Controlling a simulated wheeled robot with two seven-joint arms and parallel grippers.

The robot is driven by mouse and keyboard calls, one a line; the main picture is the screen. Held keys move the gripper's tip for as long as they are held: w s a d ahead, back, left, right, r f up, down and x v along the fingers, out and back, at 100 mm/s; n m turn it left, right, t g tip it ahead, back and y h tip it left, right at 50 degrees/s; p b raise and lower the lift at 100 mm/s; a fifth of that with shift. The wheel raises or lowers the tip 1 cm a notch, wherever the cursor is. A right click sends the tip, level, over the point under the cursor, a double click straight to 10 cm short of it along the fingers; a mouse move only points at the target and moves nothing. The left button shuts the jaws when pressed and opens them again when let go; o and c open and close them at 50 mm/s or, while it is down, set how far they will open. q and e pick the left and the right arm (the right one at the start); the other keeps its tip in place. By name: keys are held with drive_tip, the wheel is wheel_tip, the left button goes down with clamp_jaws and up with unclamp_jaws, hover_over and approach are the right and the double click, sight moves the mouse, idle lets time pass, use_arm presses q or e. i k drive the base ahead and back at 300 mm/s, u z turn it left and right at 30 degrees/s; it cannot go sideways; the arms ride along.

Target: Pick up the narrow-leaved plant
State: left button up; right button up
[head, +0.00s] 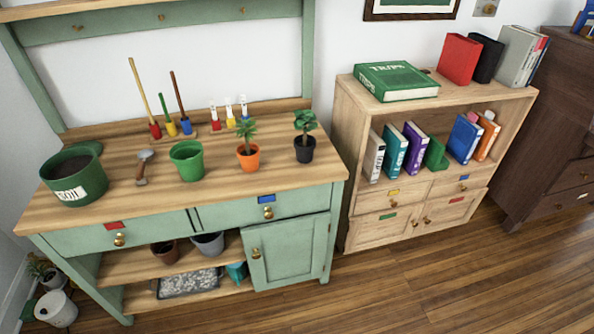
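Two small potted plants stand upright on the wooden top of the green potting bench (120,208), towards its right side. The plant in the orange pot (248,158) seems to have narrower, pointed leaves. The plant in the black pot (304,150), to its right, has leaves that look broader and rounder. The two pots stand apart. The leaves are small here, so their exact shapes are hard to tell. Neither of my grippers shows in the head view.
Long-handled tools (180,110) and small labelled holders (230,118) stand behind. A bookshelf (345,140) adjoins at right. The bench's front strip is clear.

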sight(248, 152)
drive_tip(key=z, duration=1.35)
drive_tip(key=i, duration=1.7)
drive_tip(key=u, duration=1.8)
